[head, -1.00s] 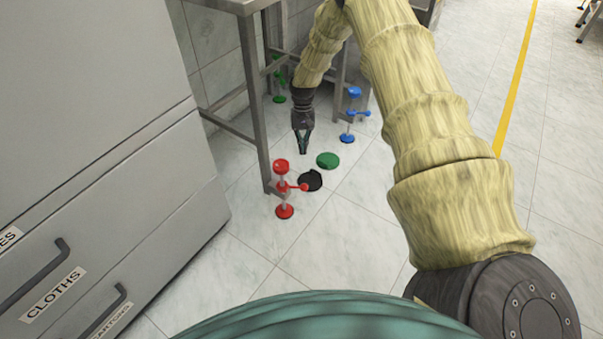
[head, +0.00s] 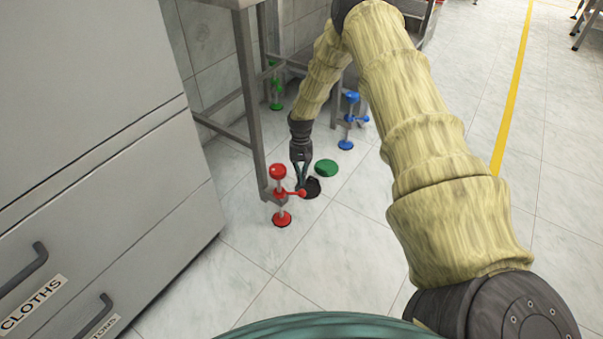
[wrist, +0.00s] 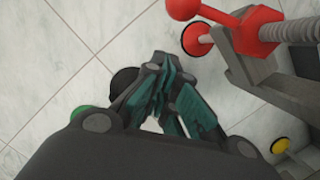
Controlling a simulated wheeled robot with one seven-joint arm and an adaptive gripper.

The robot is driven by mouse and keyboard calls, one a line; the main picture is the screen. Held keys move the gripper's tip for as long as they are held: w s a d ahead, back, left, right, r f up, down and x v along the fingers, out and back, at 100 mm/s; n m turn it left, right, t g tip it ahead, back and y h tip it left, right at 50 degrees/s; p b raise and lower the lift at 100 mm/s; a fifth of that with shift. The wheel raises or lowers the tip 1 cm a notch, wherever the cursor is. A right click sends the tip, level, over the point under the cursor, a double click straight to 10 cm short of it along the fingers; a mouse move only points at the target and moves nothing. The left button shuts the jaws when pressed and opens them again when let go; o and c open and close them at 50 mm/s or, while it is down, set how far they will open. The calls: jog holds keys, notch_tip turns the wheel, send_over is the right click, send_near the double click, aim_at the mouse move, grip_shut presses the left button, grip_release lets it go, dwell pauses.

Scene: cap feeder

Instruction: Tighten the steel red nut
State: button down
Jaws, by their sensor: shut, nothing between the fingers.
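The red nut (head: 281,194) sits on an upright threaded rod beside the table leg, with a short handle ending in a red ball (head: 302,193). A red knob (head: 278,171) is above it and a red round foot (head: 282,219) is on the floor. My gripper (head: 301,186) points down, shut and empty, at the ball end of the handle; contact cannot be told. In the wrist view the red nut (wrist: 257,30) and its ball (wrist: 183,8) are at the upper right, and my gripper's fingers (wrist: 158,75) are together, left of and below them.
A black disc (head: 313,188) and a green disc (head: 326,168) lie on the floor nearby. The steel table leg (head: 252,110) stands close to the nut. Blue (head: 347,119) and green (head: 276,87) clamps stand farther back.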

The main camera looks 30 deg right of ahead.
aim_at(289, 193)
jog(key=shift+s+a+r+b, duration=0.25)
jog(key=shift+s+a+b, duration=0.35)
jog(key=shift+s, duration=0.45)
jog(key=shift+s+a+r+p, duration=0.1)
jog(key=shift+a+p, duration=0.05)
jog(key=shift+p, duration=0.35)
